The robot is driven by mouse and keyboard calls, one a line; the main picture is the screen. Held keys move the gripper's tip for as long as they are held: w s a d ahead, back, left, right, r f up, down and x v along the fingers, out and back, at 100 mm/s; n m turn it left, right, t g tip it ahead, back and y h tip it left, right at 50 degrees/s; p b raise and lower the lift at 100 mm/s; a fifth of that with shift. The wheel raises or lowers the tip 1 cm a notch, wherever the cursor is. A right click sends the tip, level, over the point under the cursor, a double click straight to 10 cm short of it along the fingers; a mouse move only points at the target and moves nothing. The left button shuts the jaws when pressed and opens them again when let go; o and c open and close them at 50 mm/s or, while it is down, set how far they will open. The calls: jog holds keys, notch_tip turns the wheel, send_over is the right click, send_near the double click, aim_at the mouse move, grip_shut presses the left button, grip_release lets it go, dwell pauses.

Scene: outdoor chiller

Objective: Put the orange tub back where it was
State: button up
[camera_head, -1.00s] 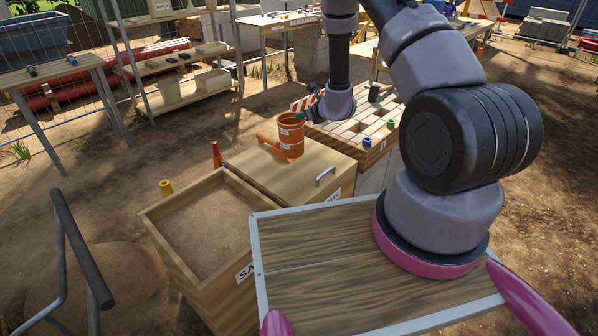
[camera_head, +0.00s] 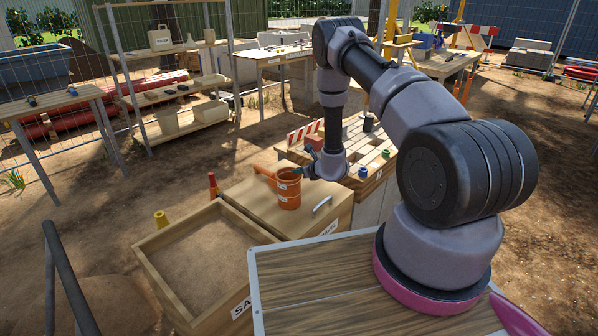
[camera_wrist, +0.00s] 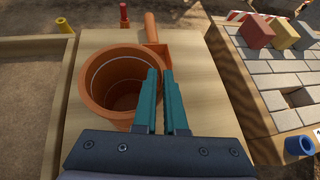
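The orange tub (camera_head: 289,193) is upright over the wooden lid (camera_head: 240,198), at or just above its surface; I cannot tell if it touches. In the wrist view the tub (camera_wrist: 108,84) is open-topped and looks empty. My gripper (camera_wrist: 160,72) has its teal fingers close together across the tub's right rim, one inside and one outside, and looks shut on the rim. In the head view my gripper (camera_head: 300,171) meets the tub from the right. An orange scoop-like piece (camera_wrist: 152,33) lies on the lid just beyond the tub.
A sand-filled wooden bin (camera_head: 150,262) adjoins the lid at left. A red marker (camera_head: 212,184) and a yellow one (camera_head: 161,220) stand behind. A paved table (camera_wrist: 262,72) with red and yellow blocks is at right. The lid has a metal handle (camera_head: 322,205).

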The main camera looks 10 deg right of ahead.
jog(key=o, duration=0.4)
jog(key=shift+r, duration=0.1)
jog(key=v, duration=1.2)
jog(key=s+a+r+n+g+y, duration=0.15)
jog(key=a+r+n+y, duration=0.35)
jog(key=r, duration=0.7)
jog(key=s+a+r+n+g+y, duration=0.15)
jog(key=a+r+n, duration=0.35)
jog(key=r, duration=0.8)
jog(key=s+a+r+n+g, duration=0.3)
jog(key=s+r+n+g, duration=0.3)
jog(key=s+r, duration=0.6)
jog(key=s+d+r+n+t+h, duration=0.1)
jog(key=s+d+r+n+h, duration=0.2)
jog(key=s+d, duration=0.1)
jog(key=s+d+r+n+t+h, duration=0.2)
jog(key=s+d+r+n+h, duration=0.1)
jog(key=s, duration=0.3)
jog(key=s+d+r+n+t+h, duration=0.2)
jog(key=s+d+r+n+h, duration=0.1)
jog(key=s+d+r+n, duration=0.1)
jog(key=shift+s+d+r+n, duration=0.15)
jog(key=shift+s+d, duration=0.15)
jog(key=shift+s, duration=0.2)
jog(key=shift+s+d+n, duration=0.15)
jog(key=shift+s+d, duration=0.2)
jog(key=shift+s, duration=0.1)
